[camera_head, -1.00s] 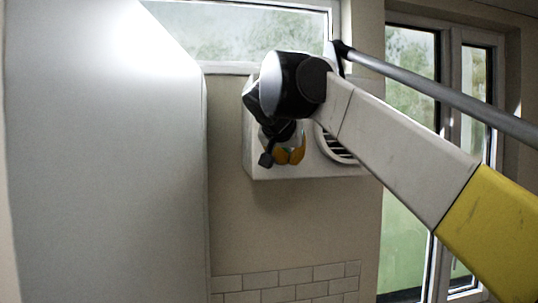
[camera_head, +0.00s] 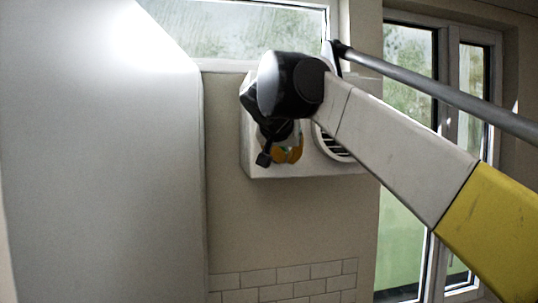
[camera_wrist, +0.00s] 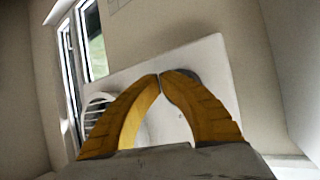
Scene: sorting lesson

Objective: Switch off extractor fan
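The extractor fan is a white box (camera_head: 262,166) on the beige wall, with a round slatted grille (camera_head: 331,145) on its right part, partly behind my arm. In the wrist view the fan's white front (camera_wrist: 215,70) fills the middle, with the grille (camera_wrist: 97,103) at the left. My gripper (camera_head: 287,152) is in front of the fan, left of the grille. In the wrist view the yellow fingers (camera_wrist: 160,76) meet at their tips, with nothing visible between them. A small green spot shows beside the fingers in the head view. I cannot make out a switch or tell whether the fingertips touch the fan.
A large pale, smooth panel (camera_head: 100,160) stands at the left. A window (camera_head: 240,32) is above the fan, and tall windows or glazed doors (camera_head: 410,75) are at the right. White tiles (camera_head: 285,282) line the wall below. The wall under the fan is clear.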

